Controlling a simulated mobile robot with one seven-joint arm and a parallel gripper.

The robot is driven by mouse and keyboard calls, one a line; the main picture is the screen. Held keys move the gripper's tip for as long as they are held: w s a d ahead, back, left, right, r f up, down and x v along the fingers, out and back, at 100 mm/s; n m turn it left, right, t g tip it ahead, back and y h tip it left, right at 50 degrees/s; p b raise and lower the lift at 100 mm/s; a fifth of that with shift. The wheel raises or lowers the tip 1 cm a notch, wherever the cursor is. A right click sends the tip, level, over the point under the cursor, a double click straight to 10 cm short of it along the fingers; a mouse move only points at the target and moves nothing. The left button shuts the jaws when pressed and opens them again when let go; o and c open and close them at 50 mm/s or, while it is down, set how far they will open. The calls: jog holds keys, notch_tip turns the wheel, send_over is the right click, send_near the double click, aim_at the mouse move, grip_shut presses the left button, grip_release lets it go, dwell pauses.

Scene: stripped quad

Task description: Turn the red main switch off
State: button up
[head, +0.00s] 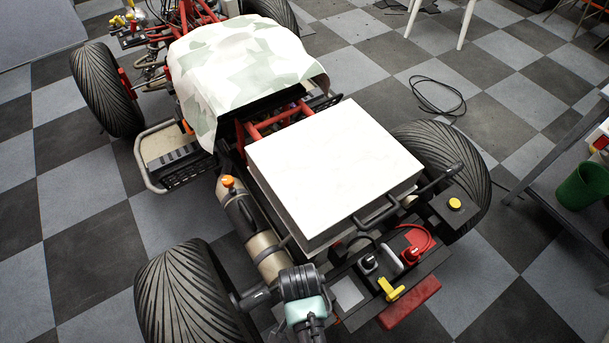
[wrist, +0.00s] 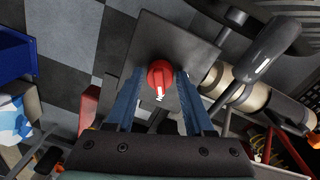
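The red main switch (wrist: 160,72) is a round red knob with a white mark, on a dark square plate (wrist: 165,40) in the wrist view. My gripper (wrist: 161,77) reaches over the plate with its two blue fingers, one on each side of the knob. The fingertips look close to the knob with a narrow gap; I cannot tell whether either touches it. In the head view my gripper (head: 303,296) is at the near left rear corner of the quad, and hides the switch and the fingertips.
A beige tank (head: 268,255) lies beside my gripper, with the rear left tyre (head: 190,300) to its left. A white-topped box (head: 330,165) stands behind. A yellow lever (head: 390,289), a red connector (head: 410,254) and a yellow button (head: 454,204) are to the right.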

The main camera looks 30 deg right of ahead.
grip_shut()
jog(key=shift+r, duration=0.1)
jog(key=shift+r+n+p, duration=0.1)
jog(key=shift+n+p, duration=0.9)
jog(key=shift+n, duration=0.1)
jog(key=n+p, duration=0.2)
jog(key=n, duration=0.1)
jog(key=shift+n, duration=0.3)
jog(key=n+p, duration=0.2)
jog(key=n, duration=0.3)
jog(key=shift+n+t+p, duration=0.3)
jog(key=shift+n+p, duration=0.05)
jog(key=shift+n, duration=0.35)
jog(key=shift+o, duration=1.9)
grip_release()
jog(key=shift+a+f, duration=0.1)
jog(key=shift+f, duration=0.1)
